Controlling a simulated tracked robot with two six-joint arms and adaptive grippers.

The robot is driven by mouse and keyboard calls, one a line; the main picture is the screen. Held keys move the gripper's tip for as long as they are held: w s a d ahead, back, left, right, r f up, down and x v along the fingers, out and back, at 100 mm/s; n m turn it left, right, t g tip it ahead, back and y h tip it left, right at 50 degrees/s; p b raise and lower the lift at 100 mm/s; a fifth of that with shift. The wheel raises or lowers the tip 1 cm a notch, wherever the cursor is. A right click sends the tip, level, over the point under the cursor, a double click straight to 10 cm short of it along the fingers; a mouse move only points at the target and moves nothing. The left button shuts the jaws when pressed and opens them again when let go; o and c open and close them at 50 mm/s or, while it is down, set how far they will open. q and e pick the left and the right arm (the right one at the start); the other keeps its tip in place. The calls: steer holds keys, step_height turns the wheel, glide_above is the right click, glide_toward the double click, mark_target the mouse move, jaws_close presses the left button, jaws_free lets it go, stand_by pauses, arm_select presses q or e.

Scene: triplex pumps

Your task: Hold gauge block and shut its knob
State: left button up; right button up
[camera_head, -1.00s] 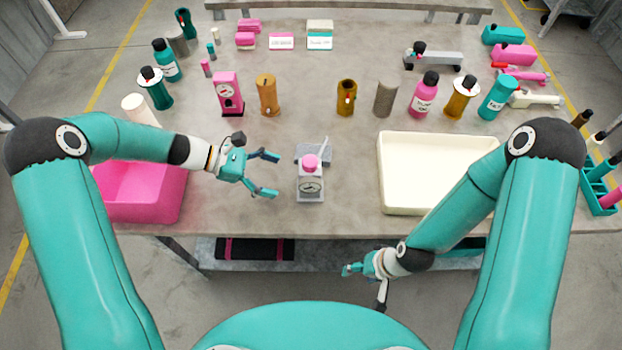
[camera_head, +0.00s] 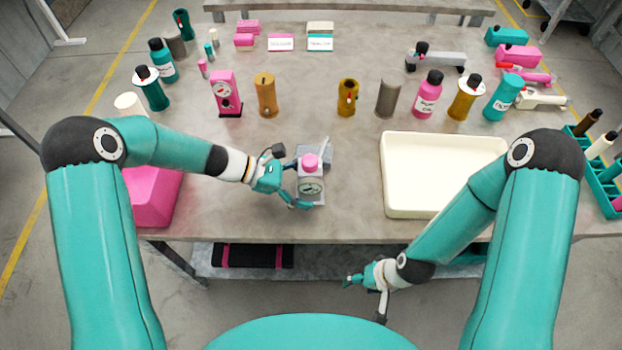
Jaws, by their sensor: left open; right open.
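The gauge block (camera_head: 311,188) is a small grey block with a round dial on its front. It stands upright near the table's front edge, with a pink knob (camera_head: 310,162) on top. My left gripper (camera_head: 294,182) is open at the block's left side, with one finger by its lower front and the other partly hidden beside or behind it. I cannot tell whether the fingers touch it. My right gripper (camera_head: 352,281) is open and empty, low in front of the table's edge, apart from the block.
A cream tray (camera_head: 388,205) lies right of the block, and a pink bin (camera_head: 150,195) is at the left behind my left arm. A pink gauge stand (camera_head: 226,92), bottles and cylinders stand farther back. The table between them and the block is clear.

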arm_select(q)
steer(key=c, duration=1.1)
stand_by(0.4)
